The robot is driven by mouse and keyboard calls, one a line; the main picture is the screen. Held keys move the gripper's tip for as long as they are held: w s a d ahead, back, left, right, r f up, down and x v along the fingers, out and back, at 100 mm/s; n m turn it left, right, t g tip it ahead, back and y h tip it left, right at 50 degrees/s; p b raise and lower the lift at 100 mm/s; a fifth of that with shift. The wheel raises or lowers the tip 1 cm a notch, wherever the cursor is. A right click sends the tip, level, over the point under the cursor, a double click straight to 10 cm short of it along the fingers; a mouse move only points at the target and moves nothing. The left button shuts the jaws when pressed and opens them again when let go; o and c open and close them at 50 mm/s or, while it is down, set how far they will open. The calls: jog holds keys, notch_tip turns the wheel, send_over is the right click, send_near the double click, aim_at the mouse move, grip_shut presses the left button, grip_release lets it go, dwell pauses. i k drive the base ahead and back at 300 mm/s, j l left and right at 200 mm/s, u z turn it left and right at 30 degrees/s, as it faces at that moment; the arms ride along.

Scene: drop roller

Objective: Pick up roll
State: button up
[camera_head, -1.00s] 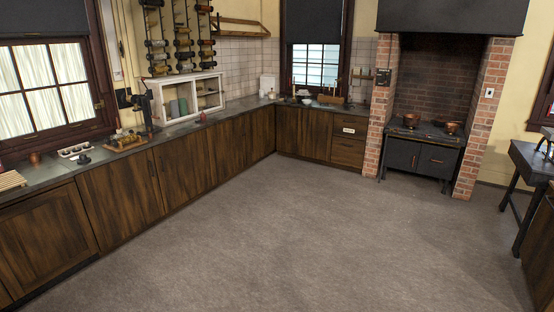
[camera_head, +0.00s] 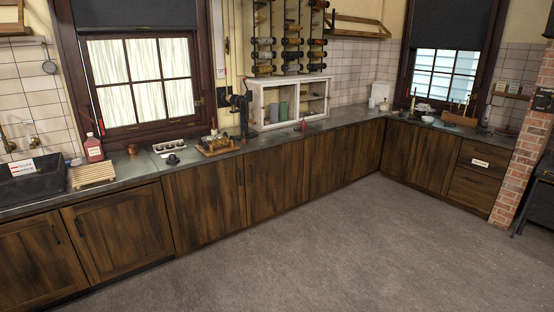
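I cannot tell for sure which thing is the roll. Greenish-grey upright cylinders (camera_head: 284,111) stand inside a small white open-fronted cabinet (camera_head: 257,112) on the back counter. A wooden board with a brass-coloured object (camera_head: 215,143) lies on the counter to the left of the cabinet. A small red object (camera_head: 303,124) is on the counter in front of the cabinet. My gripper is not in view.
The long dark counter (camera_head: 135,170) runs along the wall over wooden cupboards. It bears a dark sink (camera_head: 40,182), a slatted wooden rack (camera_head: 92,174), a pinkish-red bottle (camera_head: 93,149) and a pale tray (camera_head: 175,146). The grey floor (camera_head: 370,250) is clear.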

aim_at(222, 141)
jog(key=i+j+z, duration=0.2)
jog(key=i, duration=2.6)
jog(key=i+u, duration=0.15)
jog(key=i, duration=0.5)
jog(key=i+u, duration=0.1)
jog(key=i, duration=0.55)
jog(key=i+l+u, duration=0.15)
jog(key=i, duration=0.5)
jog(key=i+l+u, duration=0.1)
jog(key=i, duration=1.45)
jog(key=z, duration=0.05)
